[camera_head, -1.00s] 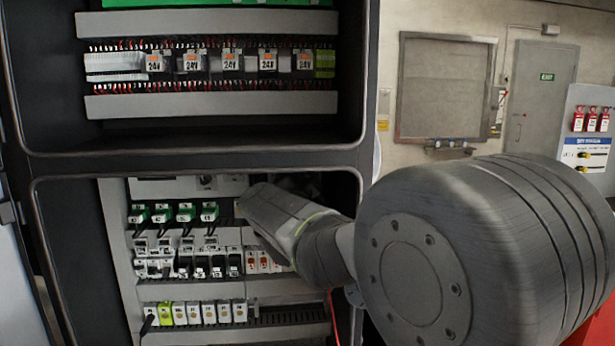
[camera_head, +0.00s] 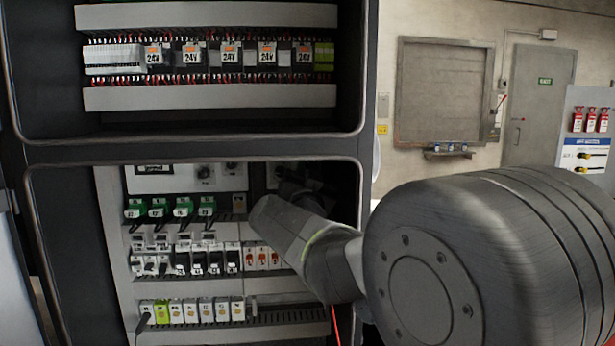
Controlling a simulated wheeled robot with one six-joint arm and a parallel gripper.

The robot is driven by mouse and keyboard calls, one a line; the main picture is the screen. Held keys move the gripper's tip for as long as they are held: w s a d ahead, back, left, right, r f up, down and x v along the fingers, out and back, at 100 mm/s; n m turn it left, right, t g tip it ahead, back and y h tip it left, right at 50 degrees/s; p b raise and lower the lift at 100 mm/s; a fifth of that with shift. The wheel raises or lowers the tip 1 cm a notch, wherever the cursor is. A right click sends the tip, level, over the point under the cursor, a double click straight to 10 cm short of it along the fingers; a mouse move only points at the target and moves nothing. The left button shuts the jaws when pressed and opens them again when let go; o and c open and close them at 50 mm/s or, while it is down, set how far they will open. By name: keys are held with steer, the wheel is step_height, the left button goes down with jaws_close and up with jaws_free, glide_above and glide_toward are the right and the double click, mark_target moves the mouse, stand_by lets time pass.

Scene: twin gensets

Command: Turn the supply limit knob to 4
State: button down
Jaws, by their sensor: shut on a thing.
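My gripper (camera_head: 292,188) is a dark shape at the end of my grey arm, inside the lower cabinet opening, against the upper right of the panel. It is shut on a knob there, most likely the supply limit knob. That knob, its pointer and its scale are hidden behind the gripper and in shadow. Two more dark round controls, one left (camera_head: 204,171) and one right (camera_head: 232,168), show on the panel to the left of the gripper. Their markings are too small to read.
Green-topped connectors (camera_head: 171,209), white and black breakers (camera_head: 190,262) and a terminal row (camera_head: 200,311) fill the panel left of and below my arm. The cabinet's right frame post (camera_head: 369,130) stands close beside my arm. A red cable (camera_head: 335,325) hangs below it.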

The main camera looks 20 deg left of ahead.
steer(key=shift+n, duration=0.6)
steer(key=c, duration=1.3)
jaws_free()
steer(key=shift+s, duration=0.1)
steer(key=b+v, duration=0.1)
steer(key=v, duration=1.2)
steer(key=shift+s+d+f, duration=0.2)
steer(key=shift+d+f, duration=0.05)
steer(key=shift+d, duration=0.05)
steer(key=x, duration=1.4)
steer(key=shift+s+a+p, duration=0.1)
steer(key=shift+s+p, duration=0.05)
steer(key=shift+p, duration=0.25)
